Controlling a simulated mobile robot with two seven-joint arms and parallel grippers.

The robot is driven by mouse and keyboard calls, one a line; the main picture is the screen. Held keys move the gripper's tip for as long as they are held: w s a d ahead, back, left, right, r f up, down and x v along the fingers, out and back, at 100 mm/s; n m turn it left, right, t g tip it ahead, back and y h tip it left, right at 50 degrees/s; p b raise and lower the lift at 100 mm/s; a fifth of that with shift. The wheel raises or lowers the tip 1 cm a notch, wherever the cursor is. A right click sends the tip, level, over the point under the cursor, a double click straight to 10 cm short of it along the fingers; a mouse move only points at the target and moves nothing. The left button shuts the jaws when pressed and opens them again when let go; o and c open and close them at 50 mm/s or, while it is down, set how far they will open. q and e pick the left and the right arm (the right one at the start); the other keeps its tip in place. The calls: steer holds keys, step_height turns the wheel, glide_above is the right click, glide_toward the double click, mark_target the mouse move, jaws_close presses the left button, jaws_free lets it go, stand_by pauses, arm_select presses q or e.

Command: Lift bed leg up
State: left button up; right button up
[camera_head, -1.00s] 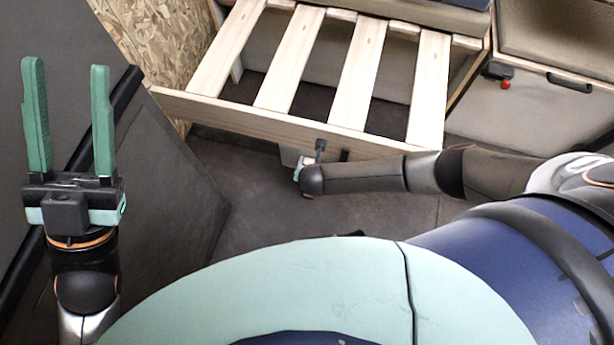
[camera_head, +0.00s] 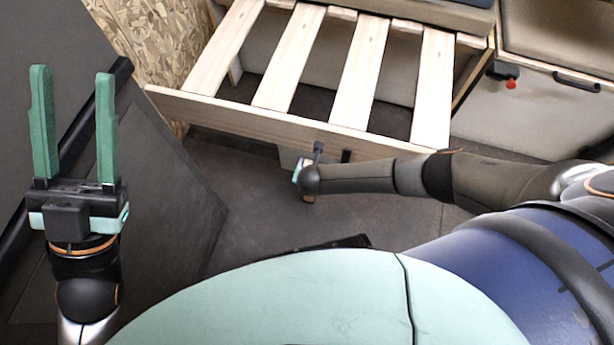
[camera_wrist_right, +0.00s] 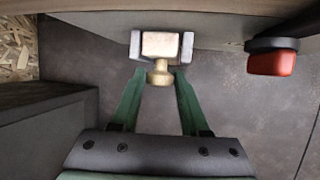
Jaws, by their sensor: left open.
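The wooden bed frame (camera_head: 262,122) with several pale slats is at the top centre of the head view. In the right wrist view the bed leg (camera_wrist_right: 160,73) shows as a pale wooden block with a rounded knob, set in a grey bracket below the bed's edge. My right gripper (camera_wrist_right: 160,80) has its green fingers on either side of the knob, with narrow gaps showing. In the head view its fingers are mostly hidden at the front of the frame. My left gripper (camera_head: 76,125) is open, empty and raised at the left, apart from the bed.
A dark panel (camera_head: 165,200) stands at the left, beside a chipboard wall (camera_head: 155,45). A light cabinet (camera_head: 535,110) with a black handle is at the right. A red-tipped fitting (camera_wrist_right: 270,62) sits right of the leg. Dark floor (camera_head: 255,205) below the bed is clear.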

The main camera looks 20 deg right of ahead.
jaws_close()
stand_by(1.0)
